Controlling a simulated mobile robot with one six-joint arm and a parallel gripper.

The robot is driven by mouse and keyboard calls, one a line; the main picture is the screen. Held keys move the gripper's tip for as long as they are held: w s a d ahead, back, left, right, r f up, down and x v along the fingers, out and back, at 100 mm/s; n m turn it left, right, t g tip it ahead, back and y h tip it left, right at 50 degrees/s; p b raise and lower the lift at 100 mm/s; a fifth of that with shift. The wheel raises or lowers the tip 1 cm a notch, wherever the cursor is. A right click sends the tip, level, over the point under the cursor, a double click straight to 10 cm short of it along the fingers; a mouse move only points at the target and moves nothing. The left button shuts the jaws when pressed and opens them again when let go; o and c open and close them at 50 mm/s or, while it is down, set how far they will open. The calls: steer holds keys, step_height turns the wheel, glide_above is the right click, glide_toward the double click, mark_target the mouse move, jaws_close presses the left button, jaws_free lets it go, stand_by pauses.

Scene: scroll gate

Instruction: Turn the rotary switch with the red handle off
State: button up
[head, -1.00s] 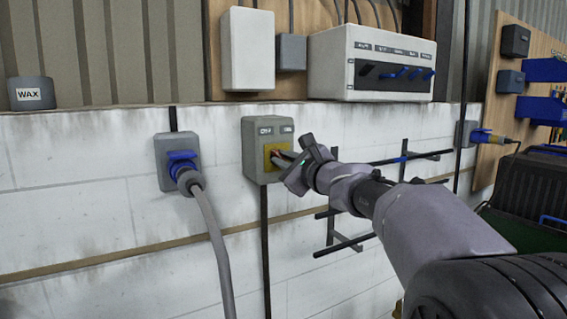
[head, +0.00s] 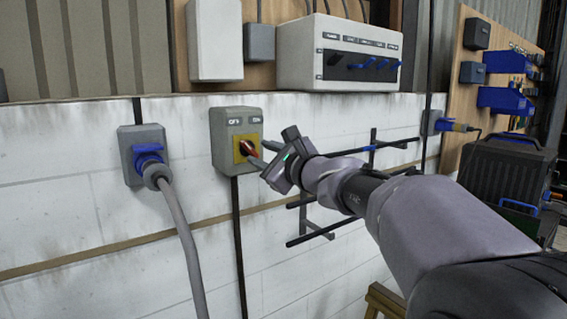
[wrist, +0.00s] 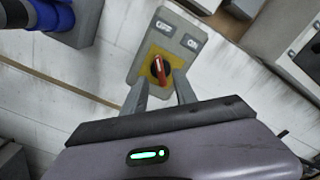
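The rotary switch is a grey box (head: 226,160) on the white wall, with a yellow plate and a red handle (head: 246,147). Labels OFF at left and ON at right sit above the plate. The handle slants from upper left to lower right in the head view. In the wrist view the red handle (wrist: 161,70) shows whole, its upper end leaning toward the OFF side. My gripper (head: 260,156) is open in front of the switch.
A grey socket with a blue plug (head: 148,158) and thick cable is left of the switch. A white panel with several blue switches (head: 340,55) is above right. Dark wall racks (head: 330,200) stand out right of the switch, behind my arm.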

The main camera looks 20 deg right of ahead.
steer(key=p+v, duration=0.1)
steer(key=v, duration=1.1)
steer(key=shift+s, duration=0.35)
steer(key=shift+d+r, duration=0.1)
steer(key=s+a+f+n+g, duration=0.9)
steer(key=s+a+f+n, duration=0.45)
steer(key=s+f, duration=0.3)
steer(key=s+d+f+n+g+h, duration=0.2)
steer(key=s+f+n, duration=0.4)
steer(key=s+f, duration=0.4)
steer(key=shift+d+h, duration=0.8)
steer(key=shift+d, duration=0.4)
